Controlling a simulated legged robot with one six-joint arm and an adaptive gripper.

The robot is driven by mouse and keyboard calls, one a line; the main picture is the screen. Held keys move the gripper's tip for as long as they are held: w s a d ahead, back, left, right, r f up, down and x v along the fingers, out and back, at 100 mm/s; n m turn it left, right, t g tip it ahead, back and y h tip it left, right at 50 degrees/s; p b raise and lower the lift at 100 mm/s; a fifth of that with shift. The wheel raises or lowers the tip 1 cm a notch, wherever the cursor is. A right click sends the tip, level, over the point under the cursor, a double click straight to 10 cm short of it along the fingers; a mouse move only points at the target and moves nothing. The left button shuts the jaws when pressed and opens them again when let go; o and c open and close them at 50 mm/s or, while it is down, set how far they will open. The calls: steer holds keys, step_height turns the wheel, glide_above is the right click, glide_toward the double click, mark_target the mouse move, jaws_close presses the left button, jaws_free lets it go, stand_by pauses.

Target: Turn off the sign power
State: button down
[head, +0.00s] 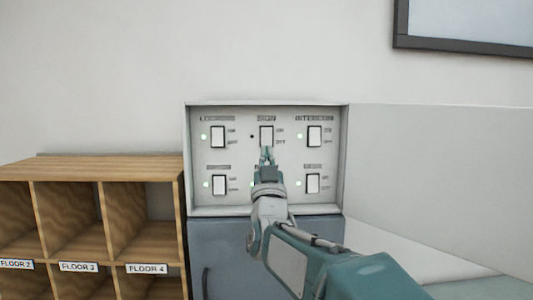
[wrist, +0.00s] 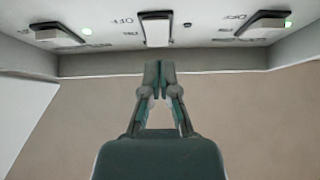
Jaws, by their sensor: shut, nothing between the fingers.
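The SIGN switch (head: 266,136) is a white rocker in the middle of the upper row of a wall panel. The small indicator (head: 252,136) beside it is dark, while the other visible indicators glow green. My gripper (head: 267,152) is shut and empty, with its tips just below the SIGN switch in the head view. In the wrist view my gripper (wrist: 158,68) points at the white switch (wrist: 156,32), whose nearby indicator (wrist: 187,25) is dark. I cannot tell whether the tips touch it. My gripper and arm hide the lower middle switch.
The LOBBY-side switch (head: 217,136) and the INTERCOM switch (head: 314,136) flank the SIGN switch. Two lower switches show below them. An open white door (head: 435,180) stands at the right. Wooden cubbies (head: 110,168) are at the left, and a blue-grey cabinet (head: 225,240) is below.

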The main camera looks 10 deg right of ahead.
steer(key=s+a+f, duration=0.1)
steer(key=s+f, duration=0.4)
steer(key=f, duration=0.3)
steer(key=shift+s+f, duration=0.2)
steer(key=shift+s, duration=0.2)
steer(key=shift+d, duration=0.15)
steer(key=s+f+n+g+y, duration=0.2)
steer(key=s+f+g+y, duration=0.2)
steer(key=s+f+g, duration=1.5)
steer(key=s+f, duration=0.4)
steer(key=s, duration=0.3)
steer(key=shift+s+f+g+y, duration=0.3)
steer(key=shift+s+y, duration=0.1)
